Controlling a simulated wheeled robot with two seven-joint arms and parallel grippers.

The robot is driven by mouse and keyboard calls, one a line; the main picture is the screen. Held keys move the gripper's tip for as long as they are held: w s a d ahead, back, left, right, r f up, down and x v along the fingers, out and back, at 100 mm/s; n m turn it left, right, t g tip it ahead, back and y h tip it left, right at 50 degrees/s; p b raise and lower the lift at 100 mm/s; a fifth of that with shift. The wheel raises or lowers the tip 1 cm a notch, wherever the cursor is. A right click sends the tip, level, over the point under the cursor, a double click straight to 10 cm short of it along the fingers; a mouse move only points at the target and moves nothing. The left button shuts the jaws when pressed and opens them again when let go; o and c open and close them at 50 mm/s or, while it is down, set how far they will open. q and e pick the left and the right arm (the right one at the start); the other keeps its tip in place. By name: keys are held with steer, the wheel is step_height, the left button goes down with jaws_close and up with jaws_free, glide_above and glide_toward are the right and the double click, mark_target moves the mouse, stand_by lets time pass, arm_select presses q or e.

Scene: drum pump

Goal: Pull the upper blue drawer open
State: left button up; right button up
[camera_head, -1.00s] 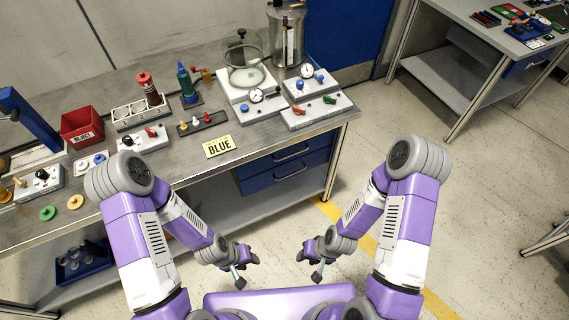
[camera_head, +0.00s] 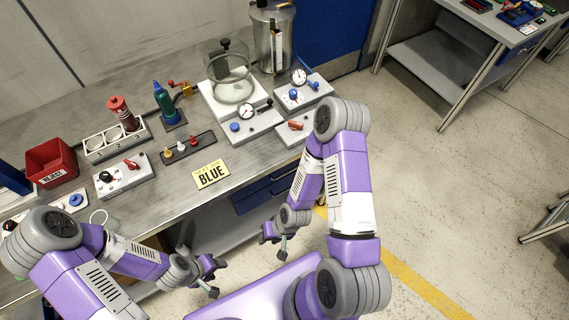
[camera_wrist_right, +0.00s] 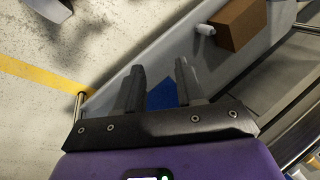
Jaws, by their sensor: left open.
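The upper blue drawer (camera_head: 262,187) is set under the bench top, with a second blue drawer below it. My right arm hides the right part of both fronts. The upper drawer looks closed. My right gripper (camera_head: 275,246) is below and in front of the drawers, apart from them. In the right wrist view its two fingers (camera_wrist_right: 162,82) stand apart with nothing held, and a blue patch (camera_wrist_right: 161,95) shows between them; I cannot tell what it is. My left gripper (camera_head: 217,278) is open and empty, low in front of the bench.
The bench top (camera_head: 240,176) holds a yellow BLUE card (camera_head: 211,175), a red bin (camera_head: 52,163), a glass jar (camera_head: 229,75) and several control boxes. In the right wrist view a brown box (camera_wrist_right: 239,23) is on the grey lower shelf.

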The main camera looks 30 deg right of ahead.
steer(key=w+d+f+m+t+b, duration=0.5)
steer(key=w+d+m+t, duration=0.25)
steer(key=w, duration=0.25)
steer(key=w+d+r+m+t+h+b, duration=0.25)
steer(key=d+m+t, duration=0.4)
steer(key=d, duration=0.55)
steer(key=d+b+x, duration=0.1)
steer(key=x, duration=0.6)
steer(key=shift+w+a+n, duration=0.3)
steer(key=shift+w, duration=0.2)
steer(key=shift+r+h, duration=0.1)
steer(key=shift+h, duration=0.15)
jaws_close()
